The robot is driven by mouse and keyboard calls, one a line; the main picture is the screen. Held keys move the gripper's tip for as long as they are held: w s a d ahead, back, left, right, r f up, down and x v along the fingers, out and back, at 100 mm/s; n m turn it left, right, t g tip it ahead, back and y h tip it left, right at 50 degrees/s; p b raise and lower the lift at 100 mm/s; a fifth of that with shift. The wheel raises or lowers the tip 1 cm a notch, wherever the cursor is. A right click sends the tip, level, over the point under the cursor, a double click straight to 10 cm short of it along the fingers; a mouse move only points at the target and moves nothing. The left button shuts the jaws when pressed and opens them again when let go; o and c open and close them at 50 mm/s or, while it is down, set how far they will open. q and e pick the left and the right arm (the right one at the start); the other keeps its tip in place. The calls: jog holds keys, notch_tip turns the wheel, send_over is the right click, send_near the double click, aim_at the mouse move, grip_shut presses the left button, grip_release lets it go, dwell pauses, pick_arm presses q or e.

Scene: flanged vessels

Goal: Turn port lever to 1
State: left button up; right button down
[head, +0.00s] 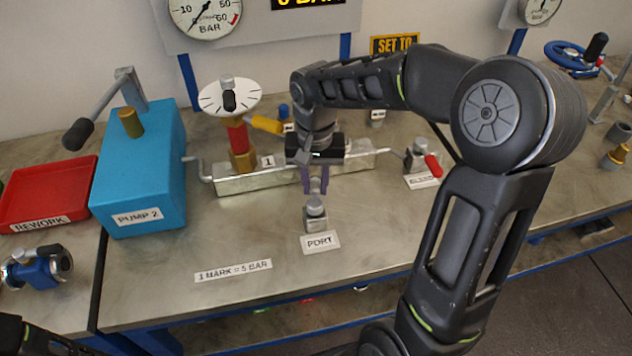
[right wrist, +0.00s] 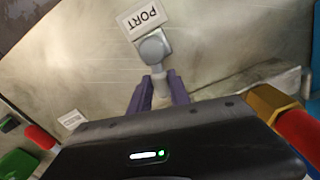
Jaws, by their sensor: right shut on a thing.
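The port lever (head: 315,207) is a small grey valve with a round cap, standing on the bench behind the white PORT label (head: 320,242). My right gripper (head: 316,184) reaches down to it from behind, with purple fingers. In the right wrist view the fingers of the right gripper (right wrist: 158,93) are shut on the pale lever arm, next to the grey round cap (right wrist: 152,48). The PORT label (right wrist: 142,18) shows upside down there. The lever arm is partly hidden between the fingers. A label with 1 (head: 268,161) is on the metal manifold (head: 240,183).
A blue pump (head: 150,170) with a lever stands at the left, beside a red REWORK tray (head: 45,195). A red-handled valve (head: 432,165) stands at right.

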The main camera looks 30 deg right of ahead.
aim_at(315, 185)
jog(key=c, duration=1.2)
grip_release()
notch_tip(315, 185, up, 8)
jog(key=shift+f+b, duration=0.1)
jog(key=shift+b, duration=0.3)
